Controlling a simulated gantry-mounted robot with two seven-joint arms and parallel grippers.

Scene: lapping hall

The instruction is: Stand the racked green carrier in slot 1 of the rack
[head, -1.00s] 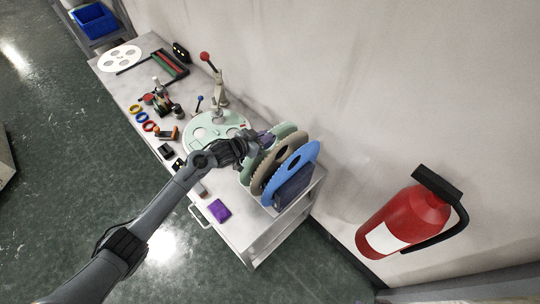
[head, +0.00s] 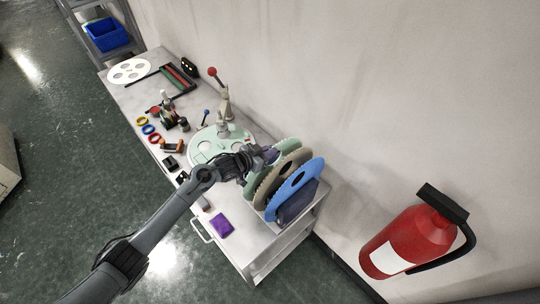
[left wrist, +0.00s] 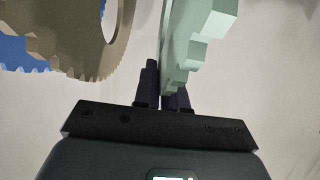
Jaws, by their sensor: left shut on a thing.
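The green carrier (head: 286,146) is a pale green toothed disc at the rack end of the table, beside a tan disc (head: 272,176) and a blue disc (head: 297,186). All stand on edge. The dark rack (head: 291,207) is mostly hidden behind the discs, so its slots cannot be made out. My left gripper (head: 262,155) is at the green carrier's near edge. In the left wrist view the gripper's fingers (left wrist: 163,88) are shut on the green carrier (left wrist: 183,40), with the tan disc (left wrist: 85,45) close on the left. My right gripper is not in view.
A pale green round plate (head: 204,151) with a red-knobbed lever (head: 222,95) stands mid-table. Coloured rings (head: 148,129), small tools and a purple block (head: 221,225) lie along the front edge. A wall runs behind; a red fire extinguisher (head: 408,241) is at right.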

